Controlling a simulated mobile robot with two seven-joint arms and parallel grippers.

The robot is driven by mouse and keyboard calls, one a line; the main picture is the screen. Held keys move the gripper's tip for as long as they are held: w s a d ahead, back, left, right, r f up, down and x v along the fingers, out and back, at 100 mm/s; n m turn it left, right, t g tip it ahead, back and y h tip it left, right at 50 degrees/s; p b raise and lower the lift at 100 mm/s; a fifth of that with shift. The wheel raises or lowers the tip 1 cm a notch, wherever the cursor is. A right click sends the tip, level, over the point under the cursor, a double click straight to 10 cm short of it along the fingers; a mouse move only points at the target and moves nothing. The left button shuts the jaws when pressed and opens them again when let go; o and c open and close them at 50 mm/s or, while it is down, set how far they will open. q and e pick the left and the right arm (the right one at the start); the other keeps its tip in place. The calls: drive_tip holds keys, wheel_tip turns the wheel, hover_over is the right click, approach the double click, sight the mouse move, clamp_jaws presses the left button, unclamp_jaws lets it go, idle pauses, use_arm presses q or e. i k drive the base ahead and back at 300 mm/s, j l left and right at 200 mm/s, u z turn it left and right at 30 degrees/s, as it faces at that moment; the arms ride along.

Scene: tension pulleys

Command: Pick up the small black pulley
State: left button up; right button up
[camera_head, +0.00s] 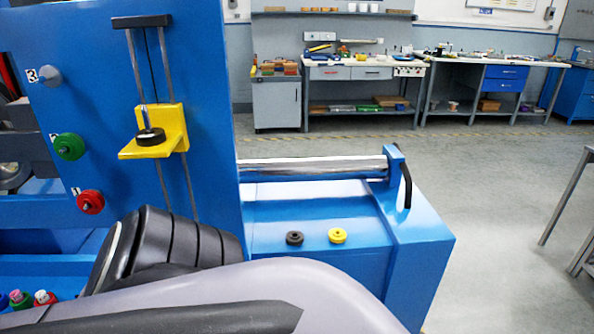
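A small black pulley (294,238) lies on the blue ledge of the machine, right of the upright blue panel. A yellow pulley (337,236) lies just to its right, apart from it. Another black disc (150,136) sits on a yellow bracket (172,128) on the panel. A large grey and black arm link of mine crosses the bottom of the view, in front of the ledge. Neither of my grippers shows, so I cannot see whether they hold anything.
The blue panel (95,100) carries grey (50,76), green (69,146) and red (90,202) knobs. A metal roller (310,168) runs behind the pulleys to a blue post (393,165). Small coloured parts (42,298) sit at the lower left. Workbenches stand far back.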

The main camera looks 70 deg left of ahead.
sight(295, 239)
drive_tip(key=i+u, duration=0.2)
drive_tip(key=u, duration=0.2)
drive_tip(key=i+u, duration=0.2)
drive_tip(key=u, duration=0.15)
drive_tip(key=i+u, duration=0.15)
drive_tip(key=u, duration=0.25)
drive_tip(key=i+j+u, duration=0.15)
drive_tip(key=i+u, duration=0.65)
drive_tip(key=k+j, duration=0.05)
drive_tip(key=k, duration=0.05)
